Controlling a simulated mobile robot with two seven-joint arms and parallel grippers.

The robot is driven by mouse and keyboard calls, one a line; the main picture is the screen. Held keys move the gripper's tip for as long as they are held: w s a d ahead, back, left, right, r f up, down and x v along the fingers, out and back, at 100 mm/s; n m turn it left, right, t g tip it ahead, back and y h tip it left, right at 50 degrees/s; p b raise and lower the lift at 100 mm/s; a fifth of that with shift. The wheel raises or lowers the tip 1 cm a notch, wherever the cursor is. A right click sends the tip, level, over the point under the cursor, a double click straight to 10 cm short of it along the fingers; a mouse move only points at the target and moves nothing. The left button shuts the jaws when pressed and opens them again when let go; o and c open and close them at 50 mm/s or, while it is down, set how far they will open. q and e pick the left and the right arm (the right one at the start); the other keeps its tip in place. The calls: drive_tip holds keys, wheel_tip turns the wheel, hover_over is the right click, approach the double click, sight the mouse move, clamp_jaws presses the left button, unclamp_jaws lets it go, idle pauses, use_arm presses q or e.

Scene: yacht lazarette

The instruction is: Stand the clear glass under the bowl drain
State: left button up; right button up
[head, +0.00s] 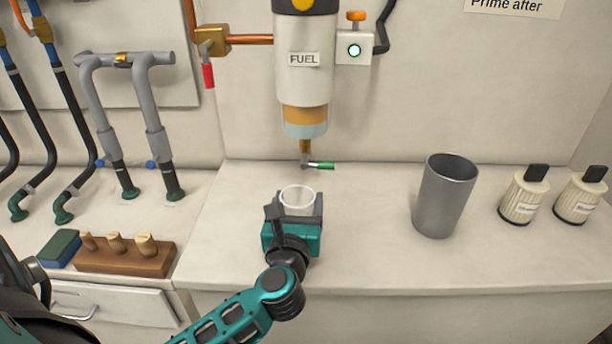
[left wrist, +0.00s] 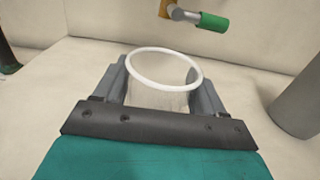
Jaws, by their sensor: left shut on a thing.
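The clear glass (head: 298,197) is upright between the fingers of my left gripper (head: 296,206), which is shut on it. In the left wrist view its white rim (left wrist: 164,68) shows between the two grey fingers (left wrist: 163,95). The fuel filter bowl (head: 305,120) hangs on the wall, with its brass drain (head: 304,148) and green-handled tap (head: 320,165) below. In the head view the glass is below and slightly in front of the drain. The wrist view shows the green handle (left wrist: 212,22) beyond the rim. Whether the glass touches the counter is hidden. My right gripper is not in view.
A wooden block with plugs (head: 125,258) and a blue-green sponge (head: 62,248) lie at left. The counter between glass and cup is clear.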

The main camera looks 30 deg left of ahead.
use_arm(q)
drive_tip(key=x, duration=1)
drive_tip(key=b+x, duration=0.1)
drive_tip(key=x, duration=0.1)
drive_tip(key=shift+w+a+f, duration=0.1)
drive_tip(key=shift+w+f, duration=0.15)
drive_tip(key=shift+f, duration=0.5)
drive_tip(key=shift+s, duration=0.1)
drive_tip(key=shift+f, duration=0.2)
drive_tip(key=o, duration=1.1)
drive_tip(key=shift+c, duration=0.2)
